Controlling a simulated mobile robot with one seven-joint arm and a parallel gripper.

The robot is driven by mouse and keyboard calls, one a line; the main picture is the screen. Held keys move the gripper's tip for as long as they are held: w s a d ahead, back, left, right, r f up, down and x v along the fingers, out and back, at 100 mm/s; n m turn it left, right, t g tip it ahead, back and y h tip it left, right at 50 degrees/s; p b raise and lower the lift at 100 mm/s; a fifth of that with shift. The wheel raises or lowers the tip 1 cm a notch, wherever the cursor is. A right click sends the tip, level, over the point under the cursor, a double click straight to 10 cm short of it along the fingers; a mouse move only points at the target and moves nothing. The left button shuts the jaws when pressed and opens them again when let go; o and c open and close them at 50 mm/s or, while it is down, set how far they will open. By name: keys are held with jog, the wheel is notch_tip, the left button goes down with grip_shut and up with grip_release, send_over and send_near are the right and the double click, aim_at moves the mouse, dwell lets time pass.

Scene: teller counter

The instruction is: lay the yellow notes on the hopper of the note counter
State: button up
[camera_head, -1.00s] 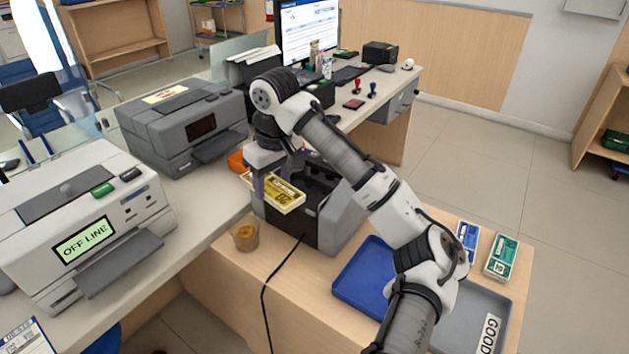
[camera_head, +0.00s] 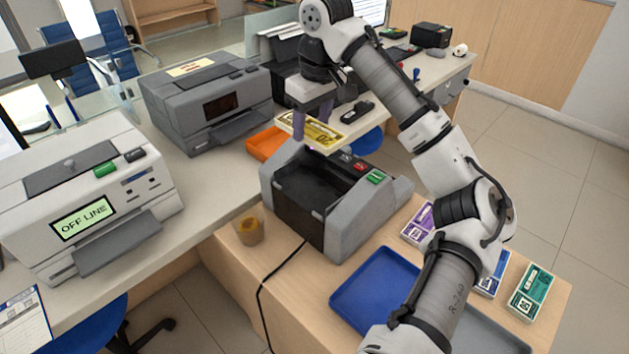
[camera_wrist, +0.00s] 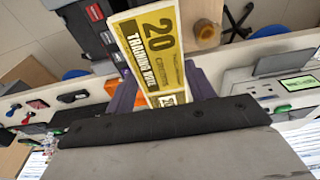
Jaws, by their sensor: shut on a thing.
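The yellow notes (camera_head: 312,130) are a flat bundle held in my gripper (camera_head: 312,124), above and behind the note counter. In the wrist view the bundle (camera_wrist: 150,50) reads "20 TRAINING NOTE" and sits between the purple fingers of my gripper (camera_wrist: 163,92). The note counter (camera_head: 345,220) is a grey machine with a dark open top, its hopper (camera_head: 312,187), and small red and green buttons. The notes are apart from the hopper. In the wrist view part of the counter (camera_wrist: 88,28) shows beside the bundle.
A blue tray (camera_head: 372,290) lies in front of the counter. Purple (camera_head: 418,223), blue (camera_head: 493,275) and green (camera_head: 531,293) note bundles lie to the right. A small cup (camera_head: 250,230) and a black cable (camera_head: 262,300) are at the left. An orange tray (camera_head: 266,143) is behind.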

aim_at(320, 133)
notch_tip(320, 133, down, 16)
jog(key=shift+r+p, duration=0.15)
jog(key=shift+p, duration=0.4)
jog(key=o, duration=1)
jog(key=r, duration=0.4)
jog(key=s+d+r, duration=0.1)
jog(key=r, duration=0.3)
jog(key=r+b, duration=0.1)
jog(key=r, duration=0.3)
jog(key=shift+s+d, duration=0.15)
